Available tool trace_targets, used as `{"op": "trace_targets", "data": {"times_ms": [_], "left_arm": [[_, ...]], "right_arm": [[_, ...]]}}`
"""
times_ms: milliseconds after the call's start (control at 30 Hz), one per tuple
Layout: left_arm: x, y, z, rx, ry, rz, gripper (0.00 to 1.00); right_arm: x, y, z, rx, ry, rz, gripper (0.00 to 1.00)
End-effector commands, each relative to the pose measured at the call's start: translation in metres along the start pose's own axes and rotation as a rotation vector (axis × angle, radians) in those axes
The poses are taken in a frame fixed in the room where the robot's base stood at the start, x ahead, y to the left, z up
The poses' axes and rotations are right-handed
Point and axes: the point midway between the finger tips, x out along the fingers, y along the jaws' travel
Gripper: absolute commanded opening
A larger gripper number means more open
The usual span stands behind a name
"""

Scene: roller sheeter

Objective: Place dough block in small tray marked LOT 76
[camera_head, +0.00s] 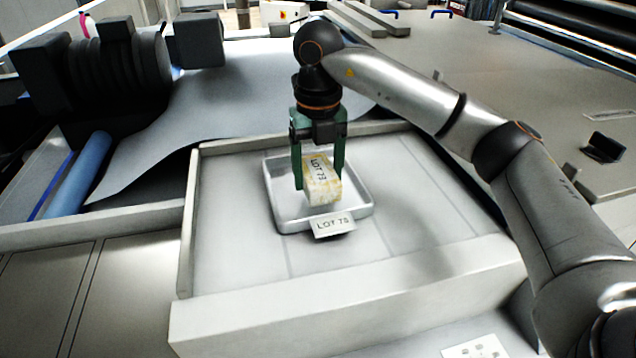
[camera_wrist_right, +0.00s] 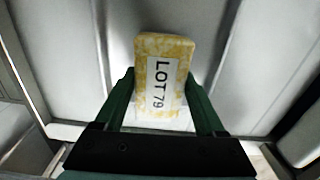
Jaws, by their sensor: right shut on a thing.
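My right gripper (camera_head: 318,178) has green fingers pointing down and is shut on a pale yellow, mottled dough block (camera_head: 324,190). The block's white label seems to read LOT 79, also in the right wrist view (camera_wrist_right: 163,55). The block is over the small shallow metal tray (camera_head: 278,197), within its outline in the head view. I cannot tell whether it touches the tray floor. A tag (camera_head: 333,225) at the tray's front edge reads LOT 7 and a last digit that looks like 5 or 6. My left gripper is not in view.
The small tray stands in a larger pale, walled bin (camera_head: 230,250) with free floor around it. Dark rollers (camera_head: 120,60) and a grey sheet (camera_head: 225,100) lie behind left. A pale work surface (camera_head: 480,70) is at the back right, beyond my right arm.

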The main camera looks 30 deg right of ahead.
Motion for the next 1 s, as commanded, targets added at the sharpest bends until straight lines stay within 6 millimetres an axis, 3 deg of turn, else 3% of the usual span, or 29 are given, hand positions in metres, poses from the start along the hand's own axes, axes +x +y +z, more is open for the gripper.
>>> {"op": "trace_targets", "data": {"times_ms": [200, 567, 600, 800, 1000], "left_arm": [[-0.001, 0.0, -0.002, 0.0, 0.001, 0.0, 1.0], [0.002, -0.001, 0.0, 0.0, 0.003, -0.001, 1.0], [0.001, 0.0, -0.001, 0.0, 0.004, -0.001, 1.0], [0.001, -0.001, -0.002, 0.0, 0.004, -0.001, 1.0], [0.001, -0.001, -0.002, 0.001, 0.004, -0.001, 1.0]], "right_arm": [[0.029, 0.0, -0.001, 0.0, 0.001, 0.001, 0.0], [0.034, 0.001, 0.0, 0.001, -0.001, 0.001, 0.0], [0.032, 0.0, -0.001, 0.001, 0.0, 0.0, 0.77], [0.032, 0.0, -0.001, 0.001, 0.0, 0.0, 0.99], [0.032, 0.0, -0.001, 0.001, 0.0, 0.0, 1.0]]}}
